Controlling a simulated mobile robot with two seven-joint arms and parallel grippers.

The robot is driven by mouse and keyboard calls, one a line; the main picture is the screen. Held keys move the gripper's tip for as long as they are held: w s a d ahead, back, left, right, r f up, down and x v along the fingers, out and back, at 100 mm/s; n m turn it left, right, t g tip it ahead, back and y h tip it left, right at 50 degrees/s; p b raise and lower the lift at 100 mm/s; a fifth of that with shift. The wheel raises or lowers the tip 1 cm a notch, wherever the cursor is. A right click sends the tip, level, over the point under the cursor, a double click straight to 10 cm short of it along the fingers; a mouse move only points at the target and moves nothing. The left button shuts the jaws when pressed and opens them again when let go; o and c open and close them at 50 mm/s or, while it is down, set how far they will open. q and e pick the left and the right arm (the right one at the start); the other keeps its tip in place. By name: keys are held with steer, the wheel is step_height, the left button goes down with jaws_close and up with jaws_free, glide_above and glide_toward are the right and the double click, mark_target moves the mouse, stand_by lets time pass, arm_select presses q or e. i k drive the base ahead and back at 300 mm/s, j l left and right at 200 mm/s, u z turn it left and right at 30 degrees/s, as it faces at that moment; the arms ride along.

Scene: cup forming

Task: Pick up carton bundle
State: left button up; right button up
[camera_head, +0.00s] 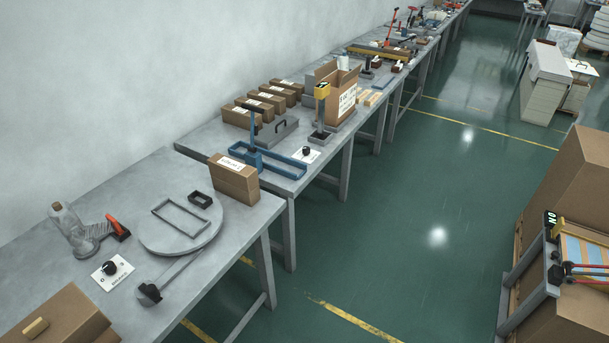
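Several brown cartons or carton blocks show, and I cannot tell which is the carton bundle. One brown block with a white label (235,178) stands upright at the far right corner of the near table. Similar labelled brown blocks (242,116) lie in a row along the wall side of the second table. A brown carton (55,322) is at the lower left, cut by the picture edge. Neither of my grippers shows in the head view.
The second table bears a blue frame (270,163) and an open box (341,97). Large brown boxes (565,185) stand right; green floor (410,220) between is clear.

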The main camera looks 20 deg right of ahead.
mark_target(239, 181)
steer(key=z, duration=0.25)
steer(key=u, duration=0.4)
steer(key=i+l+u, duration=0.15)
steer(key=u, duration=0.2)
steer(key=i+l+u, duration=0.15)
steer(key=l+u, duration=0.25)
steer(key=i+l+u, duration=0.1)
steer(key=u, duration=0.25)
steer(key=i+l+u, duration=0.2)
steer(key=l, duration=0.35)
steer(key=l+u, duration=0.15)
steer(key=l, duration=0.4)
steer(key=k, duration=0.05)
